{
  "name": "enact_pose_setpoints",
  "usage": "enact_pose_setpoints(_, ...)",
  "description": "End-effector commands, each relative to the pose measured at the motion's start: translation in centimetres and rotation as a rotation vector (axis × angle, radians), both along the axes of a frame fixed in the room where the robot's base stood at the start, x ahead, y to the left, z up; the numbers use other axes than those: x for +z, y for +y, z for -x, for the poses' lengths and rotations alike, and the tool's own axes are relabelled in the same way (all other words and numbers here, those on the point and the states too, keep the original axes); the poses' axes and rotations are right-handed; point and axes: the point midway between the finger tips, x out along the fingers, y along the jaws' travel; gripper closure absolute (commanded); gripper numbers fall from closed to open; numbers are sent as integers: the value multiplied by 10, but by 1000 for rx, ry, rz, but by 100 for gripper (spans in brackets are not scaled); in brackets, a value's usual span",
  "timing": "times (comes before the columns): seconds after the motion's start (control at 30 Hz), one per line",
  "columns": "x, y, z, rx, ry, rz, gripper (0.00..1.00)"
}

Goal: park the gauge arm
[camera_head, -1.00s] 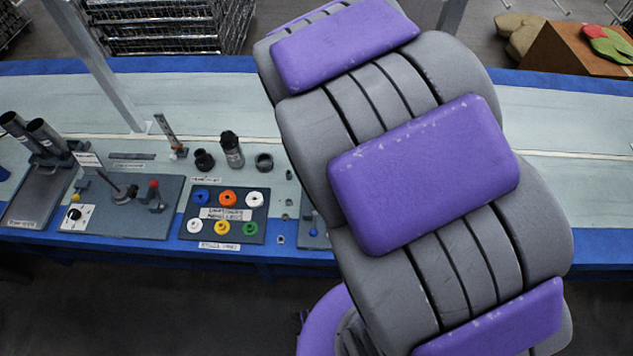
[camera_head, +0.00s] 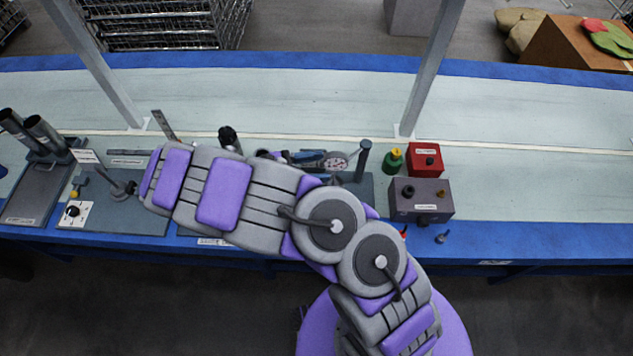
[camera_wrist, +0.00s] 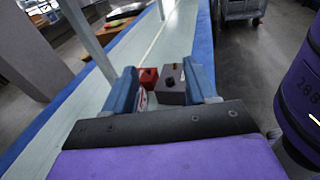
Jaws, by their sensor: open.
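A round pale dial with red marks, seemingly the gauge (camera_head: 335,161), shows above the work table, left of a dark upright post (camera_head: 363,160). A pale, red-marked edge, likely the same dial, shows beside the left finger in the wrist view (camera_wrist: 143,99). How the gauge arm joins the post I cannot tell. My gripper (camera_wrist: 160,78) is open, its two blue fingers apart and pointing toward the right part of the table. I see nothing clamped. In the head view my forearm hides most of it; blue-grey parts beside the dial may be its fingers.
A red box (camera_head: 425,160), a grey box with knobs (camera_head: 420,200) and a green bottle-like piece (camera_head: 393,161) stand right of the post. Left are a panel with a dial knob (camera_head: 115,215) and dark tubes (camera_head: 40,135). The table's far right is clear.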

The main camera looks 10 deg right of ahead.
Motion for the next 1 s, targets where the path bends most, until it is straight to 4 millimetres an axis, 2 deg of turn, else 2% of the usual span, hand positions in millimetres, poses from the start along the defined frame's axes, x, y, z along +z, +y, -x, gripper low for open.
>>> enact_pose_setpoints(0.03,-17,13,-1,53,44,24,43)
enact_pose_setpoints(0.17,-55,47,-2,186,144,80,43)
enact_pose_setpoints(0.3,-99,83,8,323,253,135,43)
enact_pose_setpoints(0.43,-133,110,22,429,337,170,43)
enact_pose_setpoints(0.53,-149,123,31,482,376,185,43)
enact_pose_setpoints(0.67,-160,130,38,517,404,195,43)
enact_pose_setpoints(0.77,-162,128,37,522,409,198,43)
enact_pose_setpoints(1.0,-161,98,19,518,404,197,43)
